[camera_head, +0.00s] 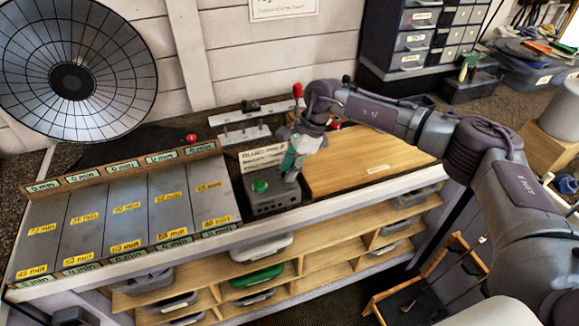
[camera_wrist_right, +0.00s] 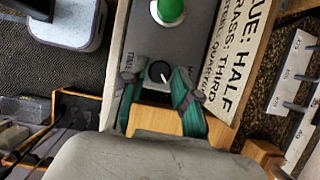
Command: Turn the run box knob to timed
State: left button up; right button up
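The run box (camera_head: 272,204) is a grey box with a green button, at the front edge of the bench. In the right wrist view the box (camera_wrist_right: 190,40) shows its round green button and, below it, a black knob (camera_wrist_right: 159,71) with a white pointer line. Lettering stands on both sides of the knob, partly covered by the fingers. My right gripper (camera_head: 290,165) is over the box; its teal fingers (camera_wrist_right: 157,92) are spread, one on each side of the knob, with gaps visible. The knob is hidden in the head view. My left gripper is not in view.
A wooden board (camera_head: 365,165) lies right of the box. A sloped rack (camera_head: 130,215) with minute labels stands to the left, before a round dark reflector lamp (camera_head: 72,80). A lettered sign (camera_wrist_right: 245,60) and a white rack (camera_wrist_right: 293,85) with pegs stand close by the box.

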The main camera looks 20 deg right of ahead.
grip_shut()
